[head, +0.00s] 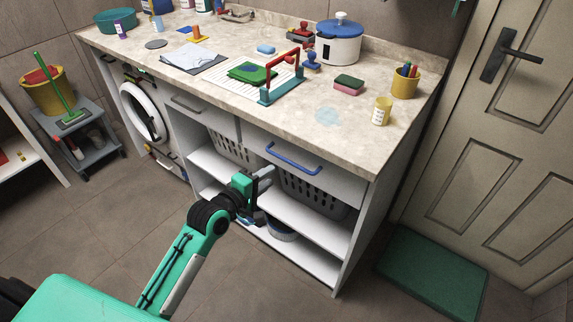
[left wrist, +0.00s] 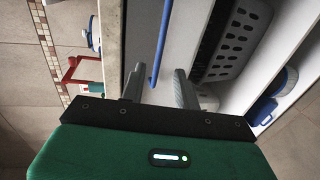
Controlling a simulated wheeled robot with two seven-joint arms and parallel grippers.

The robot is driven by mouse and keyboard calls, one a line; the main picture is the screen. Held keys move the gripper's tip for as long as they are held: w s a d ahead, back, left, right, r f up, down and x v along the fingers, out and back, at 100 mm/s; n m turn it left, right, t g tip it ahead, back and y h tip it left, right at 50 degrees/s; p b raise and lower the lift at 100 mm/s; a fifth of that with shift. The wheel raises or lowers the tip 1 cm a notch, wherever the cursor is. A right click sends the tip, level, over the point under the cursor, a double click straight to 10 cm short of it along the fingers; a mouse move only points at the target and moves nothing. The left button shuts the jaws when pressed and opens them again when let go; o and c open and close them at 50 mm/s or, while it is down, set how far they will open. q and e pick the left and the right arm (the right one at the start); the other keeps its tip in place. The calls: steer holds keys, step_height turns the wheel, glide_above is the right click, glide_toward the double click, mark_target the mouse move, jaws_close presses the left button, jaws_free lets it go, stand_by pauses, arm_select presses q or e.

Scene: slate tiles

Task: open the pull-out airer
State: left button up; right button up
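The pull-out airer appears as a white front panel (head: 335,180) under the worktop, flush with the cabinet. It bears a blue bar handle (head: 294,160), which also shows in the left wrist view (left wrist: 159,45). My left gripper (head: 264,177) is just below and left of the handle in the head view, in front of the cabinet. In the left wrist view its two fingers (left wrist: 160,88) are apart, and the handle lies ahead of the gap between them. The gripper seems empty and I see no contact with the handle. My right gripper is out of view.
Another drawer with a grey handle (head: 187,104) is to the left. Open shelves below hold grey baskets (head: 312,193) and a blue-rimmed pot (head: 282,230). The worktop (head: 215,95) carries several items. A green mat (head: 432,275) lies by the door; floor before the cabinet is clear.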

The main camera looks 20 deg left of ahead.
arm_select(q)
steer(key=x, duration=0.9)
jaws_close()
